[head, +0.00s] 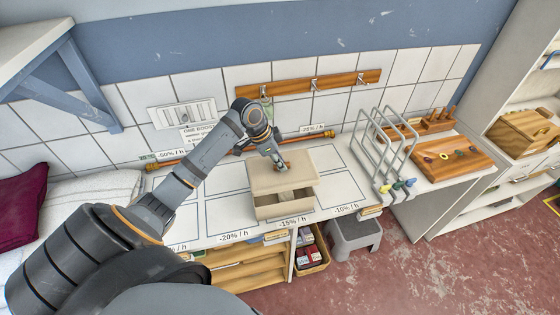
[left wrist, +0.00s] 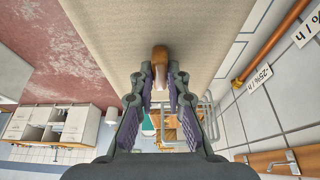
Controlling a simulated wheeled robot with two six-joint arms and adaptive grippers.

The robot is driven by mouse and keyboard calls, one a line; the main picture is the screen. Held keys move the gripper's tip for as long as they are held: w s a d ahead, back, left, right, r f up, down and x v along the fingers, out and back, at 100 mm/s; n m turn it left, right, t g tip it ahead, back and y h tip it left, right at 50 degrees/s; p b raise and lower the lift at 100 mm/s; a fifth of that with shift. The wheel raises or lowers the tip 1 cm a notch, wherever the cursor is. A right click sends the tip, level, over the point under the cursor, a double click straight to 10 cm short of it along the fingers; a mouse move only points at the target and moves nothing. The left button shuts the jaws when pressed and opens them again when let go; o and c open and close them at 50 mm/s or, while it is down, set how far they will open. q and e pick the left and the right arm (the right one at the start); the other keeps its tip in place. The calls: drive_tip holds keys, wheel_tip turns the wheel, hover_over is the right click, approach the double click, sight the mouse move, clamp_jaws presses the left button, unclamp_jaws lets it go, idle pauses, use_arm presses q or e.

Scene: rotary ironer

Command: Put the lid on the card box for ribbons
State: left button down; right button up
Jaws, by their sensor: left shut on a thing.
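The beige card box (head: 284,211) stands on the white marked table top near its front edge. Its matching beige lid (head: 290,177) is over the back part of the box, and a dark strip of the inside shows at the front. Whether the lid touches the rim there I cannot tell. My left gripper (head: 280,165) is above the lid, shut on its wooden knob. In the left wrist view the knob (left wrist: 160,58) is between the fingertips, and the lid's flat top (left wrist: 110,30) fills the upper middle. My right gripper is not in view.
A wire rack (head: 388,140) with coloured clips stands right of the box, beside a wooden board (head: 452,160) with rings. A rail with hooks (head: 313,88) is on the tiled wall behind. A grey step stool (head: 354,233) stands on the floor.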

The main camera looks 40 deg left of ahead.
sight(276, 171)
use_arm(q)
drive_tip(key=shift+f+b, duration=0.35)
drive_tip(key=shift+f, duration=0.4)
wheel_tip(276, 171, down, 4)
drive_tip(key=shift+s+r+b, duration=0.1)
drive_tip(key=shift+s+b, duration=0.05)
drive_tip(key=shift+b, duration=0.85)
drive_tip(key=shift+f, duration=0.4)
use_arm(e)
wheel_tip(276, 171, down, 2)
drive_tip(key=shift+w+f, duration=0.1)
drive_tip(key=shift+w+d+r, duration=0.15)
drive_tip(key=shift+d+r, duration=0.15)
use_arm(q)
drive_tip(key=shift+f+p, duration=0.1)
drive_tip(key=shift+p, duration=0.4)
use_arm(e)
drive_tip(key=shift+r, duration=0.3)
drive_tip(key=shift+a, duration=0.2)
